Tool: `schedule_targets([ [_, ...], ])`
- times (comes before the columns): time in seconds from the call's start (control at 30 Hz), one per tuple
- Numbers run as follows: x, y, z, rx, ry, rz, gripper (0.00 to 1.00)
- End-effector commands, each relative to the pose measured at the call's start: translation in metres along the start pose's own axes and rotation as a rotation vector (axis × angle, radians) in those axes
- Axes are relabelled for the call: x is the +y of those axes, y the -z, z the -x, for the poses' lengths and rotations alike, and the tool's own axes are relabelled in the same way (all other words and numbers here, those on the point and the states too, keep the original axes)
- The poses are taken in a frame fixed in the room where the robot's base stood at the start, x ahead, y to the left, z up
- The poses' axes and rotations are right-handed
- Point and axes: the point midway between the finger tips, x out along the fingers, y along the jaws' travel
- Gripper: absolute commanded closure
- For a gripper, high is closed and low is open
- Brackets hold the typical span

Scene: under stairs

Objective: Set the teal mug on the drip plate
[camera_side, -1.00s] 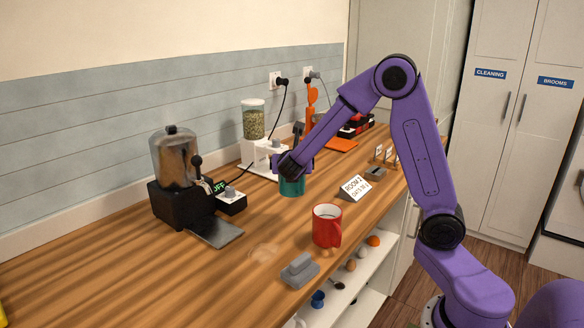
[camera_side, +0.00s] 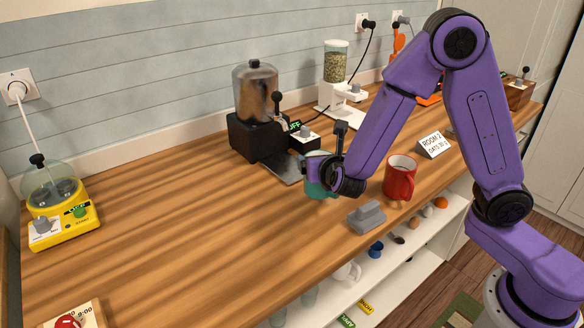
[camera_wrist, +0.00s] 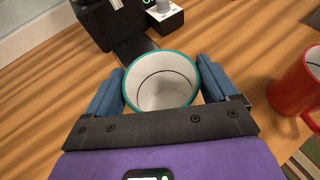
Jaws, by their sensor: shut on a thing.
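The teal mug (camera_side: 316,176) is upright between the fingers of my gripper (camera_side: 326,182), which is shut on it. In the wrist view the mug (camera_wrist: 164,82) shows its teal rim and an empty white inside, with a blue finger on each side of my gripper (camera_wrist: 162,90). The dark drip plate (camera_side: 283,170) lies in front of the black and steel dispenser (camera_side: 256,100). The plate (camera_wrist: 135,47) also shows in the wrist view, just beyond the mug. The mug hides part of the plate in the side view. I cannot tell how high the mug is above the counter.
A red mug (camera_side: 398,180) stands right of my gripper, and a grey block-shaped object (camera_side: 367,217) lies near the counter's front edge. A white control box (camera_side: 303,141) sits beside the plate. A yellow appliance (camera_side: 58,215) stands far left. The counter between is clear.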

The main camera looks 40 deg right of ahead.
Motion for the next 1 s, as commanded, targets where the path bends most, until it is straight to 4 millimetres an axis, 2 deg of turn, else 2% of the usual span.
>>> schedule_targets([
  [0.03,0.01,0.008,0.01,-0.001,-0.032,0.016,0.68],
  [0.2,0.026,0.024,0.028,-0.001,-0.089,0.035,0.68],
  [0.33,0.03,0.024,0.024,-0.001,-0.1,0.037,0.68],
  [0.8,0.041,-0.015,-0.071,-0.003,-0.099,0.035,0.68],
  [1.0,0.044,-0.025,-0.095,-0.001,-0.102,0.038,0.68],
])
